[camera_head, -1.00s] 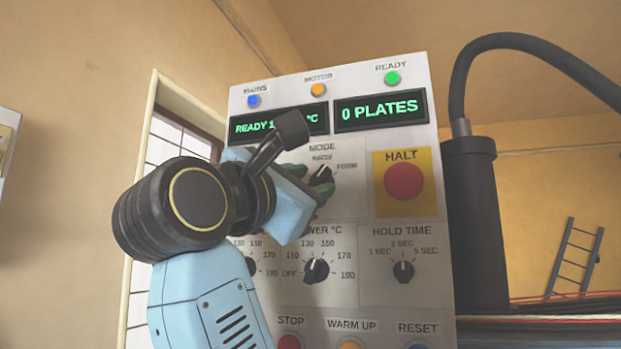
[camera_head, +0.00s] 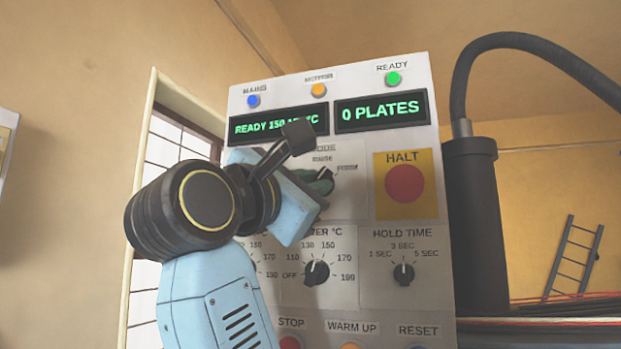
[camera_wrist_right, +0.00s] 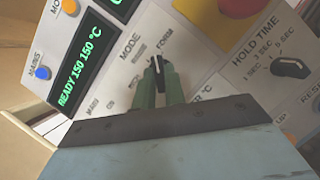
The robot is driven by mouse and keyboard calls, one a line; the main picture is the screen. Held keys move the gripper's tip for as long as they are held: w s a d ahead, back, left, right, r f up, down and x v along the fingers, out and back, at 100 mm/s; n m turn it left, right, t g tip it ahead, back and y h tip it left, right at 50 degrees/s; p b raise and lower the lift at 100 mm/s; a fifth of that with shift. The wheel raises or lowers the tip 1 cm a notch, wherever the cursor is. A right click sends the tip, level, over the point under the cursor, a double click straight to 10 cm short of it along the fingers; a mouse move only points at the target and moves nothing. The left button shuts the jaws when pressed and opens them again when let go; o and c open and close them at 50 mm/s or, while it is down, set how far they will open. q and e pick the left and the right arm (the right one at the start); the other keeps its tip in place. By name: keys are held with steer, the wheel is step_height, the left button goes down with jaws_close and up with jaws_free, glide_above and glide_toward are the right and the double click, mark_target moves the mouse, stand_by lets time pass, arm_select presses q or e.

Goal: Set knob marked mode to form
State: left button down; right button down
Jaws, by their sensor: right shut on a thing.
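The mode knob (camera_wrist_right: 158,72) is a small black knob with a white pointer line on a light grey plate. In the wrist view its pointer points roughly at the FORM label (camera_wrist_right: 165,41). My right gripper (camera_wrist_right: 158,82) has its two green fingers shut on the knob, one on each side. In the head view the right gripper (camera_head: 322,184) is at the MODE plate (camera_head: 348,200), and its fingers and blue body hide most of the knob. My left gripper is not in view.
The red HALT button (camera_head: 404,184) on its yellow plate is close to the right. The temperature knob (camera_head: 316,272) and the HOLD TIME knob (camera_head: 403,273) are below. The left display (camera_head: 280,122) is above, partly covered by my wrist.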

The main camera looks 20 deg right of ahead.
steer(key=m+p, duration=0.1)
steer(key=m+g+p, duration=0.1)
steer(key=p, duration=0.1)
steer(key=shift+r+m, duration=0.25)
steer(key=shift+m, duration=0.15)
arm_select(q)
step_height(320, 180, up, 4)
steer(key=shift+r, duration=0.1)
arm_select(e)
steer(key=shift+f+m+g, duration=0.15)
steer(key=shift+m+g, duration=0.25)
steer(key=shift+m, duration=0.1)
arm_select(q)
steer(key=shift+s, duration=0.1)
arm_select(e)
steer(key=c, duration=1.5)
jaws_free()
steer(key=shift+a, duration=0.1)
steer(key=shift+o, duration=0.2)
